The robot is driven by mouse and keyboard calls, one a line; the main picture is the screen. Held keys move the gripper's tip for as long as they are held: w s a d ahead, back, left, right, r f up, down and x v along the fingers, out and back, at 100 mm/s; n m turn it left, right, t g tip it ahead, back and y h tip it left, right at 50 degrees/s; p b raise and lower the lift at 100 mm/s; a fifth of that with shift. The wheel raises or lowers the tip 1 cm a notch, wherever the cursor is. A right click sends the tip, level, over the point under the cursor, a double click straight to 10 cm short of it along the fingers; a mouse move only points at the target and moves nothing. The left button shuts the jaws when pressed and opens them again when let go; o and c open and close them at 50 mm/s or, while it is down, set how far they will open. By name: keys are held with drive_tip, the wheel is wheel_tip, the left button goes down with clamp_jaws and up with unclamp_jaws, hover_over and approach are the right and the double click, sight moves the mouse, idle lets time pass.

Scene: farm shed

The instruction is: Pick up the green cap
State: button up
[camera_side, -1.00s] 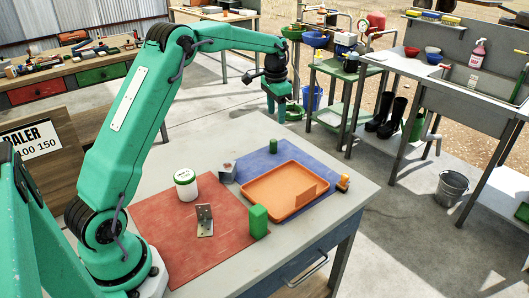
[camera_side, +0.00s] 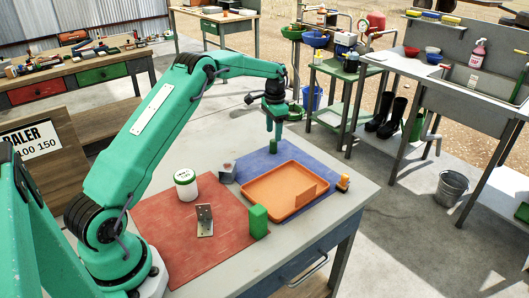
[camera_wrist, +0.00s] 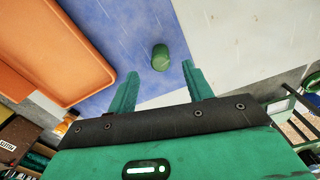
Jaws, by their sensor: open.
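The green cap (camera_side: 273,146) is a small green cylinder standing near the back edge of the blue mat (camera_side: 247,165). In the wrist view the cap (camera_wrist: 160,58) lies just beyond the fingertips, centred across the gap between them. My gripper (camera_side: 274,133) is above the cap, pointing down, and the fingers partly overlap its top in the side view. In the wrist view my gripper (camera_wrist: 159,77) has its two fingers wide apart with nothing between them.
An orange tray (camera_side: 262,200) lies on the blue mat, beside the cap. A grey block (camera_side: 226,173) stands between the mats.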

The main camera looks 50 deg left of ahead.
sight(273, 142)
drive_tip(key=shift+f, duration=2.85)
drive_tip(key=c, duration=1.1)
drive_tip(key=shift+o, duration=0.2)
drive_tip(key=shift+r, duration=0.2)
drive_tip(key=shift+r, duration=0.55)
drive_tip(key=r, duration=0.3)
drive_tip(key=shift+d, duration=0.25)
drive_tip(key=s+d+r, duration=0.2)
drive_tip(key=d+r, duration=0.4)
drive_tip(key=d, duration=0.5)
drive_tip(key=shift+s+r, duration=0.15)
drive_tip(key=shift+r, duration=0.15)
